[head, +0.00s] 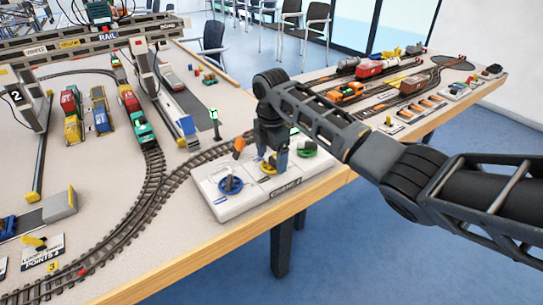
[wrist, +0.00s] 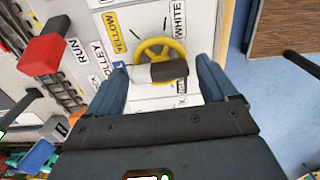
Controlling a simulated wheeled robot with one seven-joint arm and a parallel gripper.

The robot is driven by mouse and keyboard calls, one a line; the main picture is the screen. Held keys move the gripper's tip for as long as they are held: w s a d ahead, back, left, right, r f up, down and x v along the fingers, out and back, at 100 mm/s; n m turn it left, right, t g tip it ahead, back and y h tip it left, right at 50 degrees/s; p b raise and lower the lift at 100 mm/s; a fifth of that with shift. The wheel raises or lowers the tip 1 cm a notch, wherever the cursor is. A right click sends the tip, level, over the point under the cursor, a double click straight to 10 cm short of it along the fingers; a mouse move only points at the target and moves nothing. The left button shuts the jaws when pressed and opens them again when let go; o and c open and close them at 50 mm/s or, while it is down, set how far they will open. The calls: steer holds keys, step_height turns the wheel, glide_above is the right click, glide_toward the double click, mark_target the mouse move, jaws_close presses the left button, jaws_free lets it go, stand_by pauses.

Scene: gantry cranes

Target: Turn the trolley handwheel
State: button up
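The yellow handwheel (wrist: 158,44) sits on the white crane panel (head: 222,207), beside a label partly reading "OLLEY" and labels "YELLOW" and "WHITE". In the head view the yellow wheel (head: 267,167) is partly hidden by my gripper (head: 272,168), which points down over it. In the wrist view my gripper (wrist: 160,64) has its two fingers apart, one on each side of the wheel. A grey and black cylindrical piece (wrist: 160,71) lies across the near part of the wheel, between the fingers. I cannot tell whether either finger touches it.
On the same panel, a blue handwheel (head: 230,185) is to the left and a green one (head: 306,149) to the right. Curved track (head: 152,190) passes left.

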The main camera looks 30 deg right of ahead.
mark_target(271, 158)
steer(key=shift+o, duration=0.3)
steer(key=shift+r, duration=3.9)
steer(key=shift+c, duration=0.3)
